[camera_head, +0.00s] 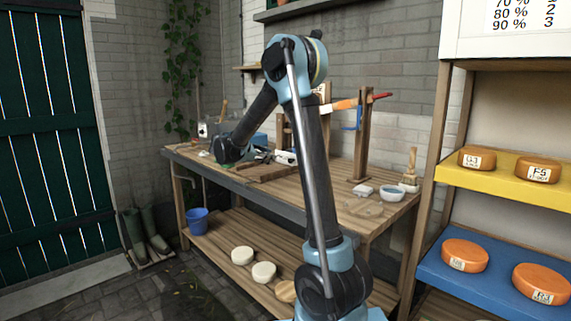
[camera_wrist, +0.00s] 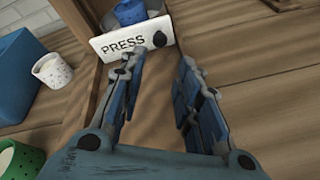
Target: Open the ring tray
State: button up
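A white plate lettered PRESS (camera_wrist: 122,42) with a dark round knob (camera_wrist: 159,39) is near the top of the wrist view. A blue round thing (camera_wrist: 130,12) sits just behind it. I cannot tell for certain which part is the ring tray; no part is labelled so. My gripper (camera_wrist: 160,62) points at the plate, its two blue-grey fingers apart with only bare wood between them. The fingertips are just short of the plate and knob in the picture; the exact gap is unclear. In the head view my gripper is small over the bench.
The wooden bench (camera_head: 330,203) carries a post frame (camera_head: 362,135) and white bowls (camera_head: 392,193) at right. A white perforated cup (camera_wrist: 52,70), a green cup (camera_wrist: 20,162) and a blue block (camera_wrist: 22,75) stand left of my gripper. Bare wood lies to its right.

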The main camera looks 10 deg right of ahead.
aim_at(286, 160)
jog(key=x, duration=1.3)
grip_shut()
